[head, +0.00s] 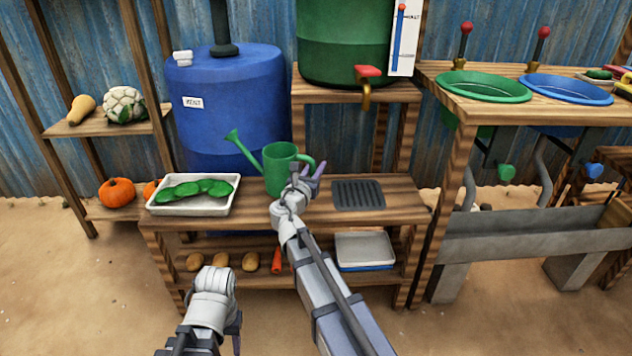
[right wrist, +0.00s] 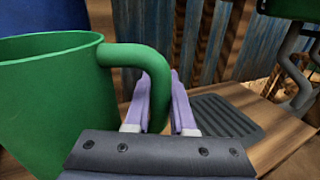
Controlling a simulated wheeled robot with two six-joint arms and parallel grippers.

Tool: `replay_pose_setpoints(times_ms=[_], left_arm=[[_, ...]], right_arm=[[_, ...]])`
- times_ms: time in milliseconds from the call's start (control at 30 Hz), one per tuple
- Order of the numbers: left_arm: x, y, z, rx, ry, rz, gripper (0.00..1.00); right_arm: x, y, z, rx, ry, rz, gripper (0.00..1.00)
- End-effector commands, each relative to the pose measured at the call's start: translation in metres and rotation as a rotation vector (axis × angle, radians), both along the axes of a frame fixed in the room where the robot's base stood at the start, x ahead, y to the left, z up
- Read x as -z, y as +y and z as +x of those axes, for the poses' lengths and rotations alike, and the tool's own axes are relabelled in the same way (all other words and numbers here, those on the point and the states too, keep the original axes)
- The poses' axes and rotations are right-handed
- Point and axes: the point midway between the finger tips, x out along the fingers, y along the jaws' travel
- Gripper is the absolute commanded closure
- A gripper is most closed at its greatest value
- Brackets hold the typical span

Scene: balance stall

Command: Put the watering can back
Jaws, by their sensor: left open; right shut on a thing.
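The green watering can (head: 279,170) stands upright at the wooden bench, its spout pointing left and its handle to the right. My right gripper (head: 306,176) is at the handle. In the right wrist view the two purple fingers (right wrist: 160,105) are shut on the can's handle (right wrist: 135,56), with the can's body (right wrist: 45,95) to the left. I cannot tell whether the can's base touches the bench top. My left gripper (head: 238,330) is low at the front, away from the bench; its fingers are mostly hidden.
A dark ribbed mat (head: 358,195) lies bare on the bench, right of the can. A white tray (head: 165,209) with green vegetables is to its left. A blue barrel (head: 228,90) stands behind. A green tank (head: 340,40) with a brass tap (head: 367,85) stands above the back right.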

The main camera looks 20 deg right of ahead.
Motion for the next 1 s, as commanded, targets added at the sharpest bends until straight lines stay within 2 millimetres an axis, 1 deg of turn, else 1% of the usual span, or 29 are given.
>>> replay_pose_setpoints(times_ms=[200,300,600,733,767,1000], left_arm=[[0.026,0.0,0.0,0.0,-0.001,0.0,0.5],[0.036,0.0,0.0,0.0,-0.002,-0.001,0.5],[0.035,0.0,0.0,0.0,-0.002,-0.001,0.5],[0.038,0.0,0.001,0.0,-0.002,-0.001,0.5],[0.038,0.0,0.001,0.0,-0.002,-0.001,0.5],[0.037,0.0,0.0,0.0,-0.002,-0.001,0.5]], right_arm=[[0.026,0.0,0.0,0.0,-0.001,0.001,1.0],[0.036,0.0,0.0,0.0,-0.001,0.001,1.0],[0.035,0.0,0.0,0.0,-0.001,0.001,1.0],[0.038,0.0,0.0,0.0,-0.001,0.001,1.0],[0.038,0.0,0.0,0.0,0.0,0.0,0.76],[0.037,0.0,0.0,0.0,0.0,0.0,0.49]])
